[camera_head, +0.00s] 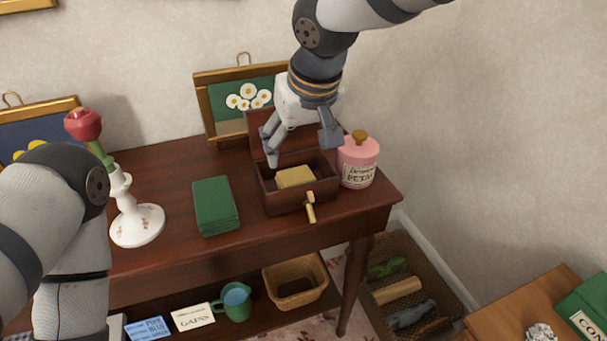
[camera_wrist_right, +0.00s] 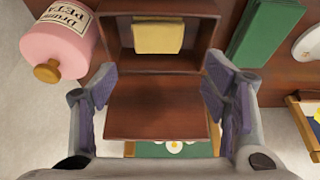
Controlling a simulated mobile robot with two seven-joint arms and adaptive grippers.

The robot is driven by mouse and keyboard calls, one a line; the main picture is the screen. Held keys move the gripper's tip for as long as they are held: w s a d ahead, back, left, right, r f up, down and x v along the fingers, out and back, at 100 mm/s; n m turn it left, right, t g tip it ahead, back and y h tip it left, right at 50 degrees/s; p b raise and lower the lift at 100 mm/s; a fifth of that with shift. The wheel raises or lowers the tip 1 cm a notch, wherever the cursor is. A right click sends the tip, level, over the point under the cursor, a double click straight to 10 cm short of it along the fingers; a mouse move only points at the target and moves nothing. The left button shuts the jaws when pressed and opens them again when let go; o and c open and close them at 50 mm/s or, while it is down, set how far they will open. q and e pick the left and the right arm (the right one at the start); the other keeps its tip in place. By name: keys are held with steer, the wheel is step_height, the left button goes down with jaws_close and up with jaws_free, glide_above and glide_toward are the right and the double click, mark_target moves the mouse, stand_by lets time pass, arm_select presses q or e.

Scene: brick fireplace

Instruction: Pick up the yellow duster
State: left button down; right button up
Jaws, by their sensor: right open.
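The yellow duster (camera_head: 295,177) is a folded yellow block lying inside an open dark wooden box (camera_head: 287,202) on the table. In the right wrist view the duster (camera_wrist_right: 158,37) lies in the box beyond the fingertips. My right gripper (camera_head: 301,150) is open and empty above the box, near its raised lid (camera_head: 268,128). Its two fingers also show in the right wrist view (camera_wrist_right: 152,88), spread on either side of the lid. My left arm comes in at the left of the head view, but its gripper is out of view.
A pink jar (camera_head: 358,163) stands close to the box's right. A green folded cloth or book (camera_head: 215,205) lies to its left, near a white vase (camera_head: 137,220) with a red flower. A flower picture (camera_head: 216,108) stands behind. A basket (camera_head: 295,284) is on the lower shelf.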

mark_target(295, 175)
steer(key=x, duration=0.7)
steer(key=b+x, duration=0.1)
steer(key=x, duration=0.2)
steer(key=shift+s+d+f, duration=0.2)
steer(key=shift+d+f, duration=0.05)
steer(key=shift+f, duration=0.1)
arm_select(q)
steer(key=shift+s+f+g, duration=0.4)
steer(key=shift+s+f, duration=0.4)
steer(key=shift+s, duration=0.1)
arm_select(e)
steer(key=shift+r, duration=0.1)
steer(key=c, duration=0.7)
steer(key=shift+r, duration=0.1)
